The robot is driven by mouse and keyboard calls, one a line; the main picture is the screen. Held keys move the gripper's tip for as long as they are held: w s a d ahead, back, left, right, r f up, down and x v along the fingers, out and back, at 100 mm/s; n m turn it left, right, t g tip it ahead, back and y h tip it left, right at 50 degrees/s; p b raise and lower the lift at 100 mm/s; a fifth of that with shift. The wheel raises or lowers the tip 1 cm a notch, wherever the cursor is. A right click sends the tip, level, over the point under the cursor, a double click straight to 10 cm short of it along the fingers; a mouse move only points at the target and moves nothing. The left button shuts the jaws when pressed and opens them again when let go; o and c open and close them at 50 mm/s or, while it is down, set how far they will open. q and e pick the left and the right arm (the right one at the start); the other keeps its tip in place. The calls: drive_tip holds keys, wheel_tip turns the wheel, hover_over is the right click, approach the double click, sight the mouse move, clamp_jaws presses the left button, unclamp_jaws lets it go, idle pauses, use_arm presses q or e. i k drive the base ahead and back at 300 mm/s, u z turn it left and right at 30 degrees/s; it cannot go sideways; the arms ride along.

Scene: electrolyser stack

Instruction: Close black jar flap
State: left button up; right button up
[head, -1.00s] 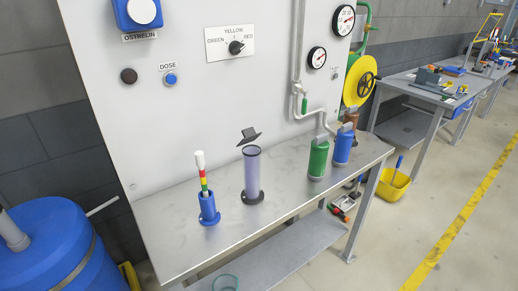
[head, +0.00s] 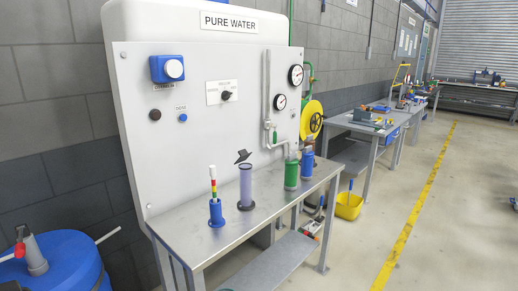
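The black jar (head: 246,188) is a clear, purple-tinted cylinder with a dark rim and a black base. It stands upright on the steel bench top. Its black flap (head: 242,156) is open, tilted up above the left side of the rim and apart from the mouth. Neither of my grippers shows in the head view.
A blue holder (head: 216,214) with a striped stick stands left of the jar. A green canister (head: 291,173) and a blue canister (head: 307,165) stand right of it. The white panel (head: 200,130) rises behind. A blue drum (head: 68,265) is at lower left.

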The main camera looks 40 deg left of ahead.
sight(244, 154)
drive_tip(key=z, duration=0.2)
drive_tip(key=i, duration=1.75)
drive_tip(key=u, duration=0.8)
drive_tip(key=i, duration=1.15)
drive_tip(key=u, duration=1.3)
